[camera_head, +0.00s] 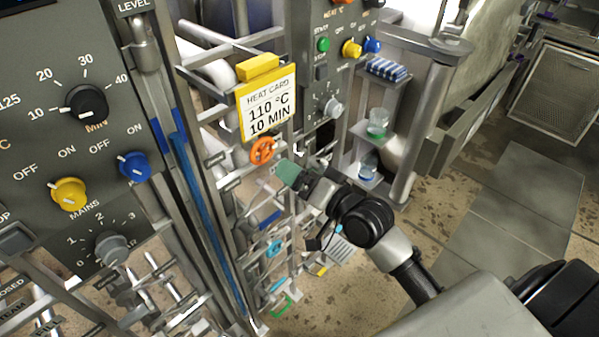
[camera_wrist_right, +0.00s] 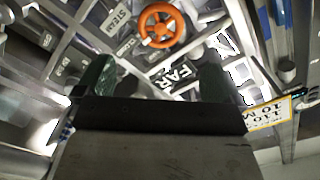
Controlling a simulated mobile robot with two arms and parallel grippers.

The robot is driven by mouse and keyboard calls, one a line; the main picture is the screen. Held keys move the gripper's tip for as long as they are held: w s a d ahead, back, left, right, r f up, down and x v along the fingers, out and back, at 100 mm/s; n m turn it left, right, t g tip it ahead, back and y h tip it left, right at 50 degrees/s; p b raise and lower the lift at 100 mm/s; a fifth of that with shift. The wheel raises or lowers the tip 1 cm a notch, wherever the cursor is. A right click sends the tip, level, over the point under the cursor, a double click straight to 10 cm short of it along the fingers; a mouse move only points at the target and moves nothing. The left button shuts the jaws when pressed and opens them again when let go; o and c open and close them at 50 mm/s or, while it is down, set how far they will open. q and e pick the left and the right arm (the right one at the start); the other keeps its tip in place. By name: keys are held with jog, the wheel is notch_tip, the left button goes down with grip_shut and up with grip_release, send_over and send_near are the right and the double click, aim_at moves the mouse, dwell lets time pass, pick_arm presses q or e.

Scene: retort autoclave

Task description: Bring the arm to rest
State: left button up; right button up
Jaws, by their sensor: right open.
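My right arm comes in from the lower right in the head view. Its gripper (camera_head: 287,172) has green fingertips and is just right of and below an orange handwheel (camera_head: 262,151). In the right wrist view the two green fingers (camera_wrist_right: 155,85) stand apart with nothing between them. The orange handwheel (camera_wrist_right: 162,26) shows beyond them, apart from the fingers. My left gripper is not in view.
A heat card (camera_head: 267,105) reading 110 °C, 10 MIN hangs above the handwheel. A control panel (camera_head: 75,110) with knobs stands at left. Pipes and a blue wheel (camera_head: 274,249) lie below. A shelf (camera_head: 372,135) holds small jars. Floor at right (camera_head: 510,215) is clear.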

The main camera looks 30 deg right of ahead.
jog(key=s+d+f+n+g+h+b, duration=0.1)
jog(key=s+f+g+h, duration=0.1)
jog(key=f, duration=1)
jog(key=s+d+f+g+h+b, duration=0.1)
jog(key=s+d+f+g, duration=0.15)
jog(key=f, duration=1.05)
jog(key=s+f+n+g+h+b, duration=0.1)
jog(key=f+g+h, duration=0.15)
jog(key=f, duration=0.95)
jog(key=s+f+n+g+b, duration=0.2)
jog(key=s+f+g, duration=0.2)
jog(key=s+f, duration=0.95)
jog(key=s+f+n+g, duration=0.1)
jog(key=s+f+g, duration=0.1)
jog(key=s+f, duration=0.4)
jog(key=s+a+f+n+g+b, duration=0.1)
jog(key=s+f, duration=0.5)
jog(key=s, duration=0.8)
jog(key=shift+a+f+n+g+h, duration=0.25)
jog(key=shift+f+n+g+h, duration=0.15)
jog(key=shift+n+g, duration=0.35)
